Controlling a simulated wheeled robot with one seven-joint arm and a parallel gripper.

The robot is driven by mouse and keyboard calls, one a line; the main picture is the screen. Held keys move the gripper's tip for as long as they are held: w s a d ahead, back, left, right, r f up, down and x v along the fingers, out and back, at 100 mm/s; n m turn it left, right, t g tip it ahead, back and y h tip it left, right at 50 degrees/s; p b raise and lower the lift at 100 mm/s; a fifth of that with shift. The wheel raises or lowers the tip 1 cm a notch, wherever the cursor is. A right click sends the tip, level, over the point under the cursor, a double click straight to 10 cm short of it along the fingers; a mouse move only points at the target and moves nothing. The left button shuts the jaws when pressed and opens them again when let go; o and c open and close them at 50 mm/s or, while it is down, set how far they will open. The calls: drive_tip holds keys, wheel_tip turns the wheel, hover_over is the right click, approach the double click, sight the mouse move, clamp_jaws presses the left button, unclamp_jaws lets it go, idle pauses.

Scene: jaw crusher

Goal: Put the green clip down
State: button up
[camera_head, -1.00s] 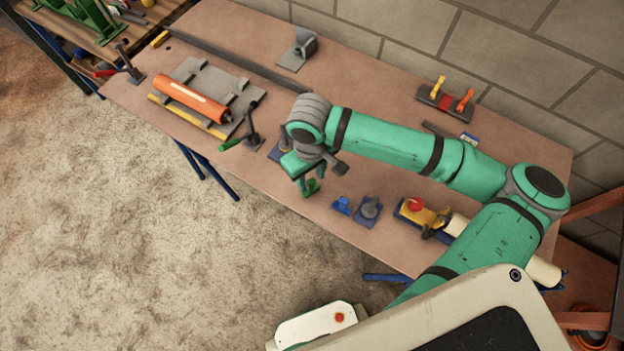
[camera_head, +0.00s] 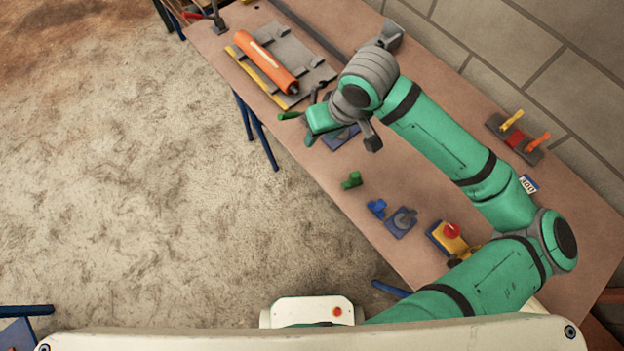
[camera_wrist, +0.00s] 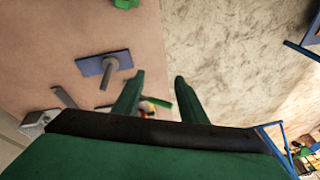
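The green clip (camera_head: 351,181) lies on the brown workbench (camera_head: 385,268) near its front edge, beside a small blue clip (camera_head: 377,208). Part of the green clip also shows at the top edge of the wrist view (camera_wrist: 126,3). My gripper (camera_head: 312,137) is apart from it, up and to its left in the head view, near the bench's front edge. In the wrist view my gripper's fingers (camera_wrist: 158,82) are spread with nothing held between them.
A blue plate with a post (camera_wrist: 105,65) is close to my gripper. A green-handled clamp (camera_head: 290,115) and an orange cylinder (camera_head: 265,62) on a grey plate are farther left. Another blue plate (camera_head: 401,222) and a yellow block with a red knob (camera_head: 451,238) stand right of the clips.

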drive_tip(key=w+a+r+m+t+y, duration=0.2)
drive_tip(key=w+a+r+t+y, duration=0.35)
drive_tip(key=a+r, duration=0.4)
drive_tip(key=w+a+r+m+t+y, duration=0.1)
drive_tip(key=w+a+r+t+y, duration=0.45)
drive_tip(key=a, duration=0.75)
drive_tip(key=s+d+f+m+t+h, duration=0.35)
drive_tip(key=s+d+f+h, duration=0.2)
drive_tip(key=s+f, duration=0.2)
drive_tip(key=s+d+f+m+t+h, duration=0.2)
drive_tip(key=s+d+f+m+h, duration=0.25)
drive_tip(key=s+f+h, duration=0.35)
drive_tip(key=s+d+f+n+g, duration=0.1)
drive_tip(key=s+d+f+n, duration=0.1)
drive_tip(key=s, duration=0.5)
drive_tip(key=s+d+f+n+g, duration=0.1)
drive_tip(key=s+d+f+n, duration=0.1)
drive_tip(key=s, duration=0.5)
drive_tip(key=s+d+f+n+g, duration=0.1)
drive_tip(key=s+d+f+n, duration=0.2)
drive_tip(key=s, duration=0.4)
drive_tip(key=shift+s+d+f, duration=0.2)
drive_tip(key=shift+d+f, duration=0.45)
drive_tip(key=shift+d, duration=0.2)
